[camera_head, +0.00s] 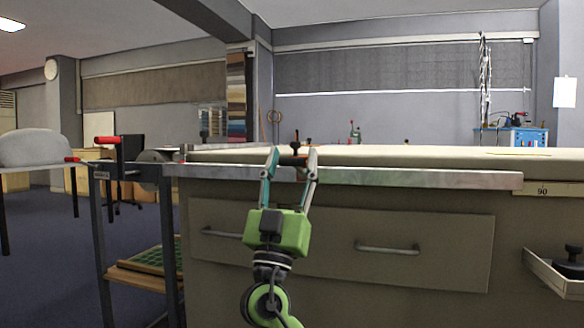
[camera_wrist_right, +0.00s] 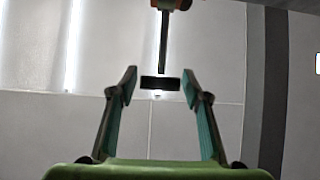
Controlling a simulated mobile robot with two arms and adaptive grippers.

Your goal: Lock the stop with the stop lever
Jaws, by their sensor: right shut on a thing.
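My right gripper (camera_head: 292,153) is raised in front of the edge of the long cloth table (camera_head: 410,157). Its two fingers stand on either side of a small dark part with an orange bit above it, which I take to be the stop lever (camera_head: 292,161). In the right wrist view, the fingertips (camera_wrist_right: 159,78) flank the black end of the lever (camera_wrist_right: 160,83). A thin dark stem runs from it up to an orange piece at the top edge. The gripper is shut on the lever, though finger contact is hard to see. The stop itself is not clear. My left gripper is out of view.
Drawers with metal handles (camera_head: 388,249) are under the tabletop. A blue box (camera_head: 513,138) and small tools stand beyond the table. An open tray (camera_head: 552,275) juts out at the lower right.

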